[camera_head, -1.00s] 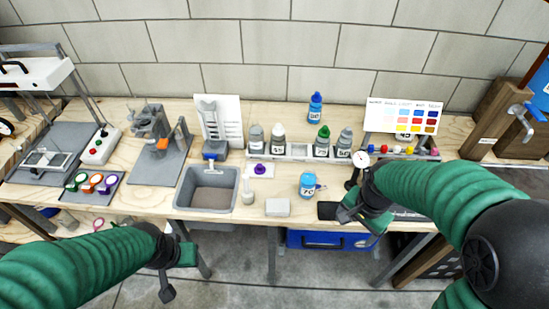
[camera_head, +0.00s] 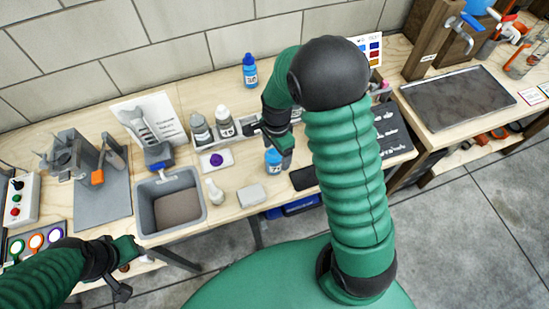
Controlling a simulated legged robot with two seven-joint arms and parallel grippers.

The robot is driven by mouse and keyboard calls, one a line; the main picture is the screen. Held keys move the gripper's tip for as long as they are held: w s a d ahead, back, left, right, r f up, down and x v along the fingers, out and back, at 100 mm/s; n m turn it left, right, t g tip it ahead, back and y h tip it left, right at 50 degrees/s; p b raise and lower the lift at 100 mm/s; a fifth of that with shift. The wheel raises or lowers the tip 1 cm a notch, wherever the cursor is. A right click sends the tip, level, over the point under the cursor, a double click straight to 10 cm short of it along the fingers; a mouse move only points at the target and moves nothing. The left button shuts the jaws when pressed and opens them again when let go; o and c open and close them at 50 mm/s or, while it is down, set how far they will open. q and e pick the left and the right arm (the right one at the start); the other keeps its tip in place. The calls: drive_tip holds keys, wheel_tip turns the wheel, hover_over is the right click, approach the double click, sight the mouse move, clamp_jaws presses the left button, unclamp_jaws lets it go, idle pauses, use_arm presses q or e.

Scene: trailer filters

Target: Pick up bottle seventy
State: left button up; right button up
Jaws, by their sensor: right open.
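A small blue bottle (camera_head: 273,161), which carried the label 70 in the earlier view, stands upright on the wooden bench near its front edge. My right gripper (camera_head: 272,136) is open just above and behind the bottle in the picture. One dark finger overlaps the bottle's top right, so its cap is partly hidden. I cannot tell whether they touch. My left gripper (camera_head: 128,268) is at the lower left, in front of the bench, with its fingers apart and empty.
A grey bin (camera_head: 170,203), a white knob-shaped piece (camera_head: 214,192) and a light grey block (camera_head: 251,195) lie left of the bottle. Another blue bottle (camera_head: 250,70) stands at the back. My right arm hides part of the rack.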

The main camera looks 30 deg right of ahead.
drive_tip(key=shift+w+a+f, duration=0.15)
drive_tip(key=shift+f, duration=0.4)
drive_tip(key=shift+a+f, duration=0.25)
drive_tip(key=shift+f, duration=0.05)
drive_tip(key=f, duration=0.1)
drive_tip(key=a+f, duration=0.1)
drive_tip(key=f, duration=0.1)
drive_tip(key=shift+f, duration=0.25)
drive_tip(key=shift+d+f, duration=0.2)
drive_tip(key=shift+f, duration=0.05)
drive_tip(key=shift+w+d+f, duration=0.1)
drive_tip(key=shift+w+d, duration=0.05)
drive_tip(key=shift+d, duration=0.15)
drive_tip(key=shift+c, duration=1.4)
drive_tip(key=c, duration=1)
use_arm(q)
drive_tip(key=shift+s+a+r, duration=0.1)
drive_tip(key=shift+s+a, duration=0.05)
drive_tip(key=shift+a, duration=0.4)
use_arm(e)
clamp_jaws()
